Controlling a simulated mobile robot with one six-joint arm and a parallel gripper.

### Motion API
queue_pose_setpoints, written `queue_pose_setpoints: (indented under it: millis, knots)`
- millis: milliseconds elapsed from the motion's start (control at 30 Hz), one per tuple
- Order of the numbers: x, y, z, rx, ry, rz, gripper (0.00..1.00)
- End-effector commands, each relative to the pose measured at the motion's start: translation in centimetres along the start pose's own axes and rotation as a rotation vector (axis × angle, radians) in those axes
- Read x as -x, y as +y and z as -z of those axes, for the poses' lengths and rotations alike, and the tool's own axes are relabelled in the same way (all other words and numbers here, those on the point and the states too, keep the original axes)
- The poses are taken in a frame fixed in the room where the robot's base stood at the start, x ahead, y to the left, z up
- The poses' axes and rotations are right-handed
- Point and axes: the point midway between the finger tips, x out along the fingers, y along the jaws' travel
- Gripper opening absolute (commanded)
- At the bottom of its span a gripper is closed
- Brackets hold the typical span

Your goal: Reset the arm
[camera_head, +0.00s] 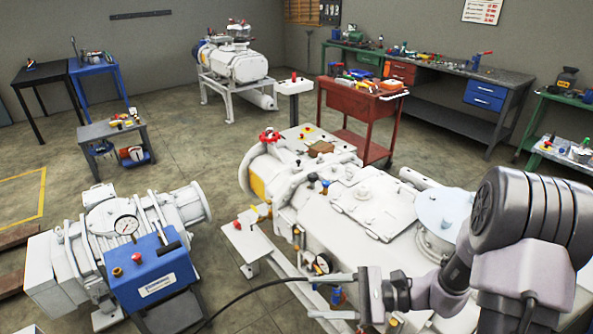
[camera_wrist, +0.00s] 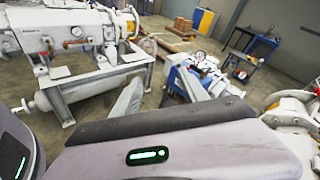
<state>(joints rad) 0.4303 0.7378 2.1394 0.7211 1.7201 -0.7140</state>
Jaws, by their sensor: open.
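My gripper (camera_head: 318,296) is at the lower middle of the head view, with my arm reaching in from the right. Its two fingers point left and stand apart, with nothing seen held between them. The wrist view also shows my gripper (camera_wrist: 157,90), with two grey fingers spread beyond the wrist housing. A large white vacuum machine (camera_head: 365,205) fills the middle and right of the head view. My gripper overlaps its near side there; whether they touch cannot be told. My arm hides part of the machine's right end.
A smaller white pump with a blue box (camera_head: 150,272) stands at left. A red cart (camera_head: 357,105) with tools stands behind the large machine. Another white machine (camera_head: 235,65) stands at the back. Workbenches (camera_head: 445,110) line the right wall. Open floor (camera_head: 190,165) lies at centre left.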

Motion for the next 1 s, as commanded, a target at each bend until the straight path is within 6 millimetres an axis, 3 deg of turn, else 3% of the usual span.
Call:
queue_pose_setpoints:
  millis: [33,133,267,400,600,1000]
  knots:
    - [-0.3,0.8,-3.5,0.101,0.058,-0.13,0.52]
    - [0.2,4.1,-8.8,0.304,0.231,-0.386,0.52]
    - [3.0,7.3,-13.0,0.602,0.524,-0.604,0.52]
    - [6.5,8.0,-15.7,0.898,0.823,-0.666,0.52]
    - [9.0,7.5,-17.8,1.102,1.027,-0.63,0.52]
    - [9.2,7.3,-17.9,1.111,1.04,-0.626,0.52]
